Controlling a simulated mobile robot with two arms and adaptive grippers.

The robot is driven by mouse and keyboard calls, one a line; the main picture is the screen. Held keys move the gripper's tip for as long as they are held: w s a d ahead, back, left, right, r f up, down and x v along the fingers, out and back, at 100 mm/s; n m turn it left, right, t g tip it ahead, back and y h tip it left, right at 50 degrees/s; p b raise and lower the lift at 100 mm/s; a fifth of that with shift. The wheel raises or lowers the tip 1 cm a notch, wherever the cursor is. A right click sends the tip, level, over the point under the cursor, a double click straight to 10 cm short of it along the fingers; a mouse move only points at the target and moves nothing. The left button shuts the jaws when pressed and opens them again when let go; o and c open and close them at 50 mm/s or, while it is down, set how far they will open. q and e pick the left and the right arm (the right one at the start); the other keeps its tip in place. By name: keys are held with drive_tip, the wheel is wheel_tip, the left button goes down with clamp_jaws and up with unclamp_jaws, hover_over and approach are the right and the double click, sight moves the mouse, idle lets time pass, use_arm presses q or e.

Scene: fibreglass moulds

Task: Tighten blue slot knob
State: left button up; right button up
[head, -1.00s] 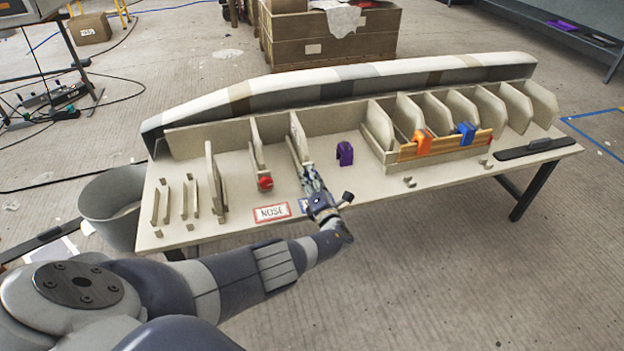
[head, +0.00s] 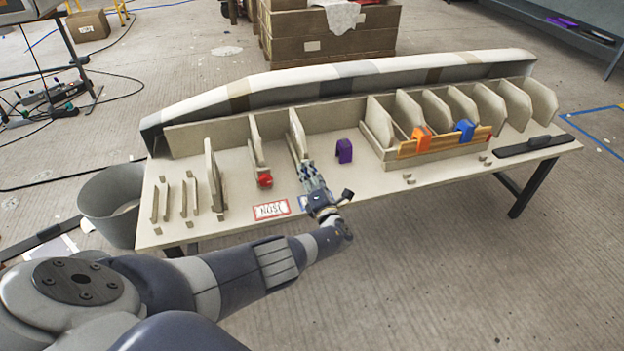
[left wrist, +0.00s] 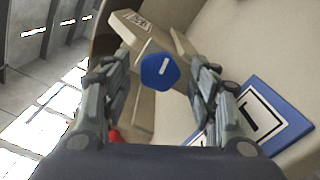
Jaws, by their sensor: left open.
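The blue slot knob (left wrist: 160,72) shows in the left wrist view as a blue, rounded many-sided head with a white line on it. It sits at the end of a beige slot piece (left wrist: 145,38). My left gripper (left wrist: 155,85) is open, with one finger on either side of the knob; I cannot tell whether they touch it. In the head view my left gripper (head: 313,180) is at the slot right of the red knob (head: 265,181) and hides the blue knob. A blue-bordered label (left wrist: 262,112) lies on the table near the right finger. My right gripper is not in view.
The table (head: 370,200) holds upright beige dividers, a purple clip (head: 344,151), and orange (head: 422,139) and blue (head: 464,131) clips on a wooden rack. A red-bordered NOSE label (head: 271,210) lies at the front edge. A grey bin (head: 112,205) stands at the left.

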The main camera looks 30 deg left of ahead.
use_arm(q)
drive_tip(key=shift+d, duration=0.15)
drive_tip(key=shift+s+d+f, duration=0.1)
drive_tip(key=shift+s+d, duration=0.1)
drive_tip(key=v, duration=1.1)
drive_tip(key=shift+s+d, duration=0.1)
